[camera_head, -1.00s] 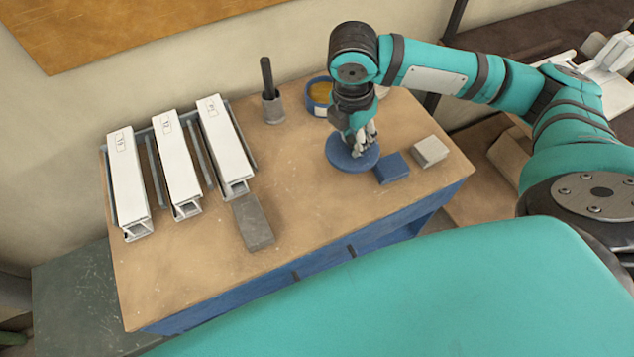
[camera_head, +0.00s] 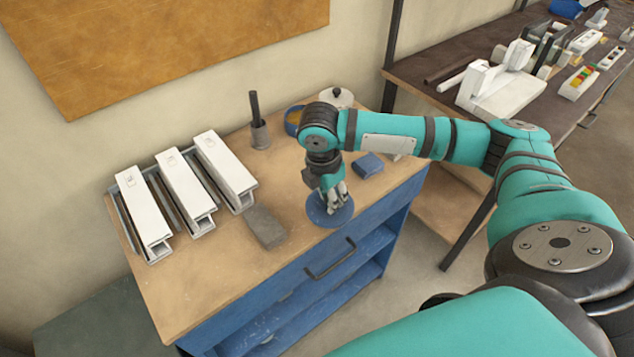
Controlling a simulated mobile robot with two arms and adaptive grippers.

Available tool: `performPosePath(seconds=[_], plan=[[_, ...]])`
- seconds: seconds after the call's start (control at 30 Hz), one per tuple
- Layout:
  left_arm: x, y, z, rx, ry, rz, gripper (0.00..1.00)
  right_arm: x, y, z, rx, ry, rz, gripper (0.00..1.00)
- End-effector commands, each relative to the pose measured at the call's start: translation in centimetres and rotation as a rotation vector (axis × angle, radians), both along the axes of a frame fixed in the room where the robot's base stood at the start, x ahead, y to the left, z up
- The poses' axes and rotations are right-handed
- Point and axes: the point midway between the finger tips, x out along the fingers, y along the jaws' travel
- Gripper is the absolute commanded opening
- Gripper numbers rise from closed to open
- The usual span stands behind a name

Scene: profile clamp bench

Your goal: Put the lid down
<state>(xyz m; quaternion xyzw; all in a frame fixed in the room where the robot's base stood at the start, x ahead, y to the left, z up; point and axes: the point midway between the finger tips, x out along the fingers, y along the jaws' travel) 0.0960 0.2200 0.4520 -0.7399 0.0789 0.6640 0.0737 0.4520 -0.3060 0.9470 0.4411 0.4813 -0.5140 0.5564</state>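The lid (camera_head: 318,216) is a flat, round blue disc near the front edge of the wooden bench top. My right gripper (camera_head: 335,203) comes down over it from above with its fingers at the lid's middle. It appears shut on the lid; the fingers hide the part they grip. The lid looks level and low over the bench; I cannot tell whether it touches the wood. A blue round tin (camera_head: 292,121), open with yellow contents, stands farther back, partly behind my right arm. My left gripper is not in view.
A blue block (camera_head: 369,165) lies right of the lid. A grey block (camera_head: 264,227) lies left, by the white profiles (camera_head: 184,189) in their rack. A dark-handled tool stands in a grey cup (camera_head: 260,134). A white pot (camera_head: 336,97) is at the back.

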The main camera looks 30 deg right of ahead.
Motion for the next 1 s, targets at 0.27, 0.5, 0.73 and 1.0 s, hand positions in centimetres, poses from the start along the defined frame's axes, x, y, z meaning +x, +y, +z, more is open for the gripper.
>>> performPosePath(seconds=[0.27,0.5,0.73,1.0], plan=[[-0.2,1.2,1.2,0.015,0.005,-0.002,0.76,6.4,-1.5,-0.5,0.000,0.000,-0.001,0.00],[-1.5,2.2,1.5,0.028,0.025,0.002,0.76,7.9,-2.0,-1.1,0.000,0.001,0.002,0.00],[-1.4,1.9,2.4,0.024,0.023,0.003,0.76,7.8,-1.9,-3.9,-0.001,0.001,0.003,0.00],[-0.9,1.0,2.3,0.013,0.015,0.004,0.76,7.9,-2.0,-4.3,-0.001,-0.001,0.002,0.00]])
